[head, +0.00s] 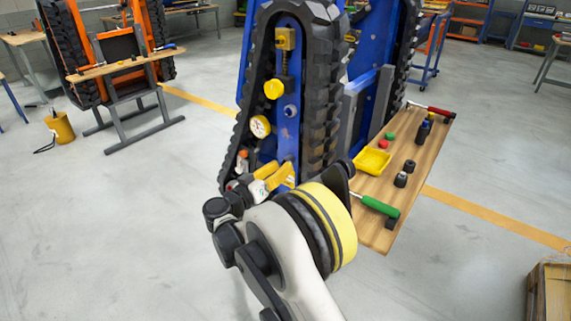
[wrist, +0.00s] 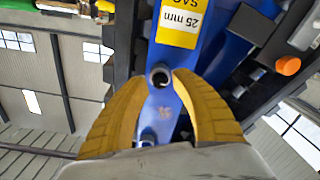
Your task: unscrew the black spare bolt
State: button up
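In the wrist view a dark, round, hollow-looking piece (wrist: 160,76) sits on the blue plate (wrist: 163,110) of the carrier. It may be the black spare bolt, but I cannot tell for sure. My gripper (wrist: 158,80) is open, its two yellow fingers spread on either side of this piece with a gap to each. In the head view my gripper (head: 272,178) is in front of the low part of the blue carrier (head: 290,130), partly hidden by my wrist. A dark round piece (head: 291,111) shows on the plate above it.
A yellow label reading "25 mm" (wrist: 180,22) and an orange knob (wrist: 288,65) are near the fingers. Black tracks (head: 322,90) flank the plate. A round gauge (head: 260,126) is close. A wooden shelf (head: 378,232) at right holds a yellow tray (head: 372,161) and tools.

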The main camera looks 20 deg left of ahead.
jog(key=m, duration=1.9)
jog(key=shift+w+d, duration=0.1)
jog(key=shift+w, duration=0.15)
jog(key=shift+c, duration=0.4)
grip_shut()
jog(key=shift+s+n, duration=0.2)
jog(key=shift+n, duration=2.9)
